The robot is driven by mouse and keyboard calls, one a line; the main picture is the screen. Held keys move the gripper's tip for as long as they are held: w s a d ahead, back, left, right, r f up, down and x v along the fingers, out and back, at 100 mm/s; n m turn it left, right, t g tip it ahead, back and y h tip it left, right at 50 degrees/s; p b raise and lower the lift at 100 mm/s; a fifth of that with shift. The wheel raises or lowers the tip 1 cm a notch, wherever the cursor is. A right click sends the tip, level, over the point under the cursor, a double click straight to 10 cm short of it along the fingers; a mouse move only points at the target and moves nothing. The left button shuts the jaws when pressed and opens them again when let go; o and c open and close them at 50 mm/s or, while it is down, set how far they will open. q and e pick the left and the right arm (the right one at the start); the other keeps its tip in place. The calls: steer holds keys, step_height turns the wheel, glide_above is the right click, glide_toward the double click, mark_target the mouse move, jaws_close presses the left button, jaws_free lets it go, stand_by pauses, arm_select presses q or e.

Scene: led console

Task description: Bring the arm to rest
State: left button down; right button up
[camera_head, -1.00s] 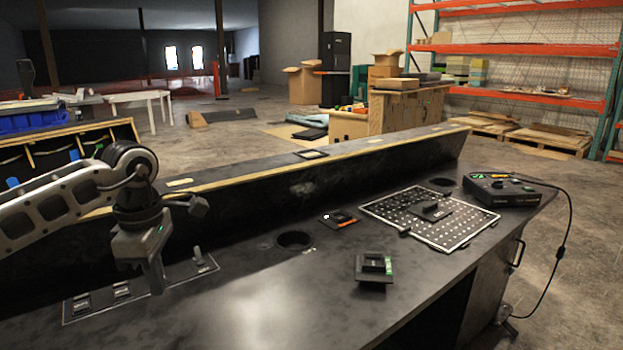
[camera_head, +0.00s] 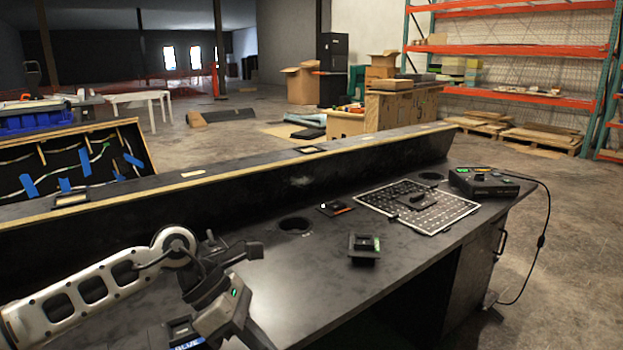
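My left arm (camera_head: 80,300) comes in from the left, low over the dark console desk (camera_head: 320,290). My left gripper (camera_head: 245,338) points down at the bottom edge of the view, and its fingertips are cut off or too dark to tell whether they are open. No held thing shows. The switch strip is mostly hidden behind the arm; one switch lever (camera_head: 211,237) shows behind the wrist, and a switch with a "BLUE" label (camera_head: 187,342) shows beside the gripper. My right gripper is out of view.
A raised ledge (camera_head: 300,172) runs along the back. The desk's front middle is clear.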

arm_select(q)
steer(key=s+d+r+n+t+h+p, duration=0.35)
steer(key=s+d+r+n+h, duration=0.25)
steer(key=d+r+n+h, duration=0.5)
steer(key=w+a+f+n+t+y+p, duration=0.1)
steer(key=a+f+n+t+y, duration=0.55)
steer(key=n, duration=0.85)
steer(key=w+a+f+n+t+y+p, duration=0.1)
steer(key=a+f+n+t+y, duration=0.3)
steer(key=n+t, duration=0.75)
steer(key=s+a+f+n+g+y, duration=0.2)
steer(key=s+a+f+n+g, duration=0.1)
steer(key=s+f+n+g, duration=0.1)
steer(key=s+a+f+n+g+y+p, duration=0.1)
steer(key=s+a+f+n+g+y, duration=0.1)
steer(key=s+a+f+n+g, duration=0.2)
steer(key=s+f+n, duration=0.3)
steer(key=n, duration=0.1)
steer(key=shift+f+y, duration=0.25)
steer(key=shift+y, duration=0.1)
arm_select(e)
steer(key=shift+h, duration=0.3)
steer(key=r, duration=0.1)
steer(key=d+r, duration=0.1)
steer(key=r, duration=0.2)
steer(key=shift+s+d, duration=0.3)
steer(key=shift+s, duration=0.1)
arm_select(q)
steer(key=shift+n+g, duration=0.25)
